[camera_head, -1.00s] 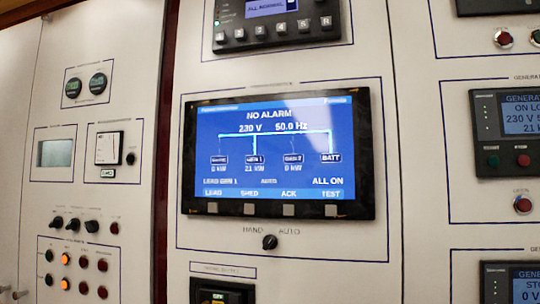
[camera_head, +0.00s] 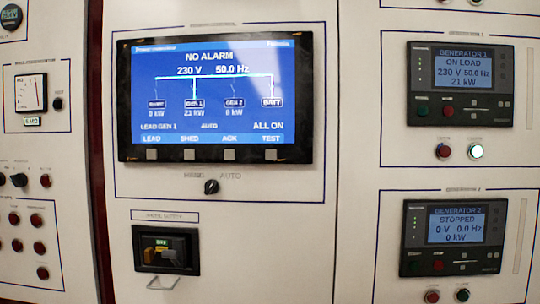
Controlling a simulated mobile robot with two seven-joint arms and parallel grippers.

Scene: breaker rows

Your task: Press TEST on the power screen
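The power screen (camera_head: 215,97) is a black-framed blue display on the white panel, left of centre in the head view. It reads NO ALARM, 230 V, 50.0 Hz, and ALL ON. Its bottom row of labels is LEAD, SHED, ACK and TEST. The TEST label (camera_head: 270,139) is at the lower right of the screen, with a small grey button (camera_head: 273,155) in the frame right below it. Neither of my grippers shows in the head view.
A HAND/AUTO knob (camera_head: 211,186) sits under the screen, with a black breaker (camera_head: 166,250) below it. To the right are the Generator 1 unit (camera_head: 460,85) and the Generator 2 unit (camera_head: 455,237). Red lamps (camera_head: 37,220) line the left panel.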

